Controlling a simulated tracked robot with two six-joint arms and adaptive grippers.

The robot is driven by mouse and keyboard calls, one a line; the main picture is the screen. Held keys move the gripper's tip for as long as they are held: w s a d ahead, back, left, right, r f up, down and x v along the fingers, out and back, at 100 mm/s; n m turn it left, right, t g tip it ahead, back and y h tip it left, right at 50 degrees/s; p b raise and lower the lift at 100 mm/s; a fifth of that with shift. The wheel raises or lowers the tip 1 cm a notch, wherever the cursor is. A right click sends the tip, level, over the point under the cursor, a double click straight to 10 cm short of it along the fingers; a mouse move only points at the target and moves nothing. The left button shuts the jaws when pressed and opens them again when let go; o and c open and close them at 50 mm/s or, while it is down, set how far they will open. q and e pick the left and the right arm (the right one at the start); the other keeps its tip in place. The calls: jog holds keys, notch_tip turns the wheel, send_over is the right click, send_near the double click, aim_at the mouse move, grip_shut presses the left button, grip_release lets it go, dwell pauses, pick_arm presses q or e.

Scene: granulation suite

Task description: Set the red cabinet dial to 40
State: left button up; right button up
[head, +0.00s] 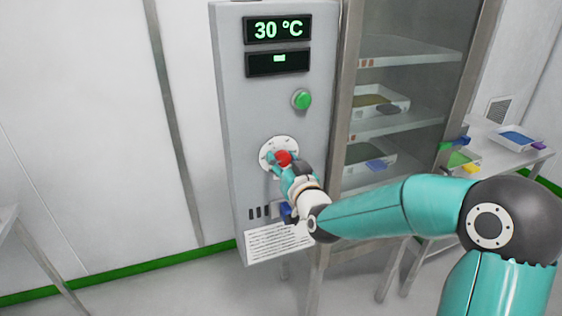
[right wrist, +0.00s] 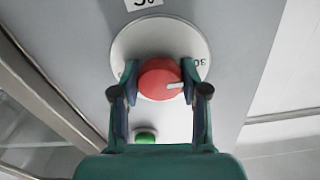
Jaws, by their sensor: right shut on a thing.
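The red dial (head: 284,157) sits on a round white scale plate (head: 267,148) on the front of the grey cabinet (head: 235,120). My right gripper (head: 280,162) is shut on the dial, one finger on each side. In the right wrist view the red dial (right wrist: 160,80) shows between the fingertips of my right gripper (right wrist: 160,84), its white pointer mark toward the right, near a "30" on the plate. The upper display (head: 277,30) reads 30 °C. My left gripper is not in view.
A green button (head: 301,99) is above and right of the dial. A lower display (head: 278,62) shows a small green mark. Right of the cabinet, a glass-fronted rack (head: 405,90) holds trays. A side table (head: 520,150) with a blue tray stands at the far right.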

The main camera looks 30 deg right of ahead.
jog(key=shift+f+m+b, duration=0.15)
jog(key=shift+m+b, duration=0.15)
jog(key=shift+b, duration=0.65)
jog(key=m+b, duration=0.7)
jog(key=b, duration=0.3)
jog(key=shift+b, duration=0.3)
jog(key=shift+r+m+b, duration=0.15)
jog(key=shift+m+b, duration=0.55)
jog(key=shift+m, duration=0.3)
jog(key=shift+r+m+b, duration=0.1)
jog(key=shift+m+b, duration=0.6)
jog(key=shift+m, duration=0.3)
jog(key=o, duration=1.1)
jog(key=shift+w+d, duration=0.1)
jog(key=shift+o, duration=0.2)
jog(key=shift+f, duration=0.1)
